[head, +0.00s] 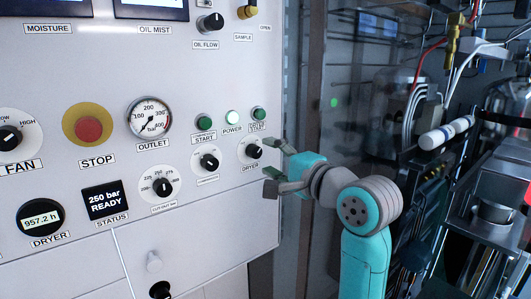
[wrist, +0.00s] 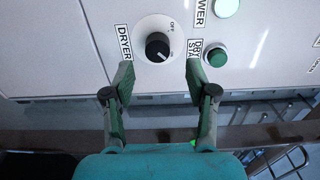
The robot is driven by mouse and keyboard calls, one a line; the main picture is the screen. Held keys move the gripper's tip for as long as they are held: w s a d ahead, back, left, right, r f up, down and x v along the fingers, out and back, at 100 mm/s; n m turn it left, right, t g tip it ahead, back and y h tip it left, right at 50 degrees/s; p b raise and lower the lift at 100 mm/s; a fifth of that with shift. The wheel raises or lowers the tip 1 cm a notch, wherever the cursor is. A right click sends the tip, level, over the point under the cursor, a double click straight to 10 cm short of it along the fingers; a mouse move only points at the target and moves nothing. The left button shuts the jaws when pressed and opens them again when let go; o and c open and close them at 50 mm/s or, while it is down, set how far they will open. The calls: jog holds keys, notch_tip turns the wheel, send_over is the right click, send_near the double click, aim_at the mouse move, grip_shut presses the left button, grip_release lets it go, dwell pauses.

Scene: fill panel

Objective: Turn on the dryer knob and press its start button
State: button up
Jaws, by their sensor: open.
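The dryer knob (head: 253,151) is a black knob on a white dial, above the DRYER label at the panel's right edge. In the wrist view the dryer knob (wrist: 158,46) sits ahead of and between my fingertips, its white mark towards the lower side. The dryer start button (head: 259,113) is green and above the knob; in the wrist view it (wrist: 216,56) is just beyond the right fingertip. My gripper (head: 271,160) is open and empty, close to the knob's right side in the head view. I cannot tell whether a finger touches the panel.
A lit POWER lamp (head: 232,117) and a green START button (head: 204,122) are left of the dryer start button. A red STOP button (head: 88,129) is farther left. Right of the panel are a glass door (head: 333,75) and hoses and fittings.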

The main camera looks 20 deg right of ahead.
jog(key=v, duration=0.7)
jog(key=shift+s, duration=0.15)
notch_tip(320, 180, down, 19)
jog(key=s+h, duration=0.1)
jog(key=h, duration=0.2)
jog(key=s+a+f+n+h, duration=0.1)
jog(key=s+f+n, duration=0.1)
jog(key=s+f, duration=0.45)
jog(key=s+a+f+n+h, duration=0.1)
jog(key=s+f, duration=0.3)
jog(key=f, duration=0.5)
jog(key=s+f+n+g+h, duration=0.1)
jog(key=s+f+n, duration=0.25)
jog(key=s, duration=0.45)
jog(key=s+f+n+g, duration=0.1)
jog(key=s+f+n, duration=0.1)
jog(key=s+f, duration=0.45)
jog(key=s+a+r+n, duration=0.1)
jog(key=s+n, duration=0.5)
jog(key=s, duration=1)
jog(key=shift+s+a+r, duration=0.3)
jog(key=shift+a+r, duration=0.1)
